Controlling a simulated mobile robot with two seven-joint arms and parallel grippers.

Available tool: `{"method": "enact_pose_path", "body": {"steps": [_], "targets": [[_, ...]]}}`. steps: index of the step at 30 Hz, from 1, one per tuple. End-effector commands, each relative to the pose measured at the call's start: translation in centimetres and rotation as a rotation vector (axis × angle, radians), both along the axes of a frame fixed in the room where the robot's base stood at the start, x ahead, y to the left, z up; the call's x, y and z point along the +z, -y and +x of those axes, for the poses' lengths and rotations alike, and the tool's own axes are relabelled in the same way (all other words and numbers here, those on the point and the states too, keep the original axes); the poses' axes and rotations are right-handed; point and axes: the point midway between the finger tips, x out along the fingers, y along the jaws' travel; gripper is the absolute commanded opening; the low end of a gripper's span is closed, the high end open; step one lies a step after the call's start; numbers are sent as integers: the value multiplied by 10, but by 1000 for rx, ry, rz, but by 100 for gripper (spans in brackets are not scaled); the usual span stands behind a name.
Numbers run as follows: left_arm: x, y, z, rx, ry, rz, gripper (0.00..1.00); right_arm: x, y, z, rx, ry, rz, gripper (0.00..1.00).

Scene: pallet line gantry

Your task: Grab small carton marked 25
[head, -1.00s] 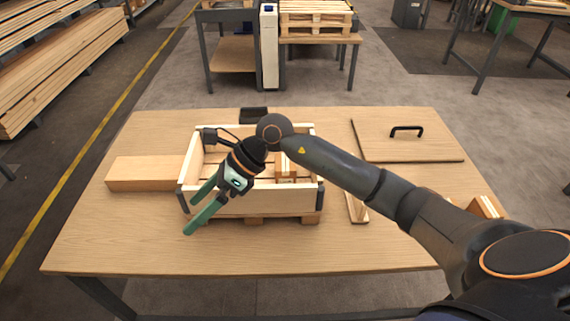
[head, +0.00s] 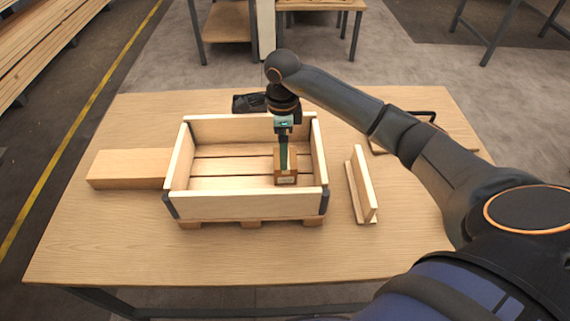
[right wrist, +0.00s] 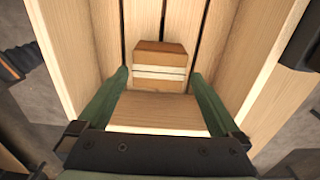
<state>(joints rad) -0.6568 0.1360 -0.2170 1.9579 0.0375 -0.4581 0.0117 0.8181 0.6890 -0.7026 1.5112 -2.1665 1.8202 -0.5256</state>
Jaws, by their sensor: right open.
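A small brown carton (head: 286,179) stands inside the wooden crate (head: 245,205), near its right wall. It has a pale label on its front, too small to read. In the right wrist view the carton (right wrist: 160,55) shows a white band across it. My right gripper (head: 284,160) points straight down into the crate over the carton. Its green fingers (right wrist: 160,75) are open, one on each side of the carton, with gaps between. A plain wooden face lies nearer between the fingers; I cannot tell whether it belongs to the carton. My left gripper is out of view.
A wooden block (head: 128,168) lies left of the crate. An upright board piece (head: 361,185) stands to the right. A panel with a black handle (head: 422,116) lies partly behind my arm. A dark object (head: 249,103) sits behind the crate. The table front is clear.

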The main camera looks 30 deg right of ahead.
Motion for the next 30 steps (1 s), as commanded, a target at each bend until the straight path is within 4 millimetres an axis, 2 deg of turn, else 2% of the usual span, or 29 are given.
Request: {"method": "enact_pose_path", "body": {"steps": [1,8,16,25,26,30], "targets": [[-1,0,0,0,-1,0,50,-8,-1,0,-1,-1,2,100],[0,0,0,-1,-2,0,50,-25,0,-2,1,-2,2,100],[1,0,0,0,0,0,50,-63,3,-5,1,-1,3,100],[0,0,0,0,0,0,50,-69,4,-4,1,2,2,100],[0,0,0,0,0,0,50,-69,4,-4,1,2,2,99],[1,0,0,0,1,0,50,-69,4,-4,1,2,2,83]]}}
